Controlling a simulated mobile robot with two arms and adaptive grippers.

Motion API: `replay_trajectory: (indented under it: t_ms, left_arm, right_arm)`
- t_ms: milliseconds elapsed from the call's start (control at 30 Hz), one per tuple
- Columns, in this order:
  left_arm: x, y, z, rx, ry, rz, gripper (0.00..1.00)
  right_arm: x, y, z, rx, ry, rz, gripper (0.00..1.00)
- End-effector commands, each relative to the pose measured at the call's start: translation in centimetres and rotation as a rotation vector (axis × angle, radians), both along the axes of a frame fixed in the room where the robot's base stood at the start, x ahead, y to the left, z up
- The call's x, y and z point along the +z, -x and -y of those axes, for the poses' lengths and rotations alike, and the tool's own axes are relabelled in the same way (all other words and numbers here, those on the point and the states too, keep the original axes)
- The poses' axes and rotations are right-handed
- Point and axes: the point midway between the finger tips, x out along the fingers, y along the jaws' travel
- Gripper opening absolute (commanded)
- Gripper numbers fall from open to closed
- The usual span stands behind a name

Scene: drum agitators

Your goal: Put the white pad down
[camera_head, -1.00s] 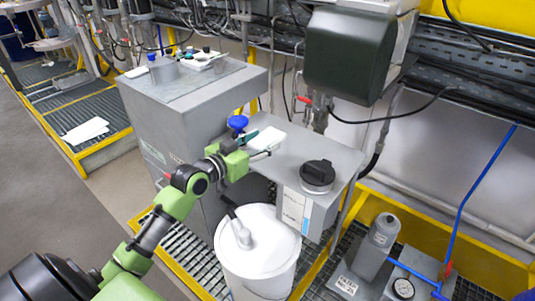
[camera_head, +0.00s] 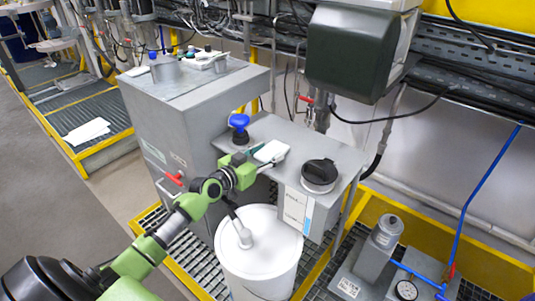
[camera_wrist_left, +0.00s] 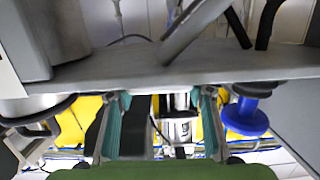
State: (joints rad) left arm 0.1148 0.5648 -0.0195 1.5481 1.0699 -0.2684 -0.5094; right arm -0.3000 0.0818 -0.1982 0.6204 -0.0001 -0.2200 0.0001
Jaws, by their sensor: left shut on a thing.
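My left gripper (camera_head: 262,157) is shut on the white pad (camera_head: 271,151), a small flat white piece at its fingertips. The pad is at the grey shelf (camera_head: 283,132), just right of the blue knob (camera_head: 239,121) in the picture. Whether its underside touches the shelf cannot be told. My right gripper is not in view.
A black-lidded canister (camera_head: 319,175) stands on the shelf's right part. A white drum (camera_head: 262,262) stands below in front. A tall grey cabinet (camera_head: 185,115) rises at the left, and a dark green box (camera_head: 350,55) hangs above.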

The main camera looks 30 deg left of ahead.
Motion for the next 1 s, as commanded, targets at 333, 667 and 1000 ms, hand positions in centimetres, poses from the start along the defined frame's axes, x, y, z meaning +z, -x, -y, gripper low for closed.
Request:
replay_trajectory:
  t_ms: [333,667,1000]
  left_arm:
    - [-0.3,0.0,0.0,0.0,0.001,0.0,0.65]
    - [0.1,0.0,0.0,0.0,0.001,0.0,0.65]
    - [0.5,4.4,-0.6,-0.001,-0.001,-0.003,0.65]
  right_arm:
    - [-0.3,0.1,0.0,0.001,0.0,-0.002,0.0]
    - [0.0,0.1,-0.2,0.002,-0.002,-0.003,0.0]
    - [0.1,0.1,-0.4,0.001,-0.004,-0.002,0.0]
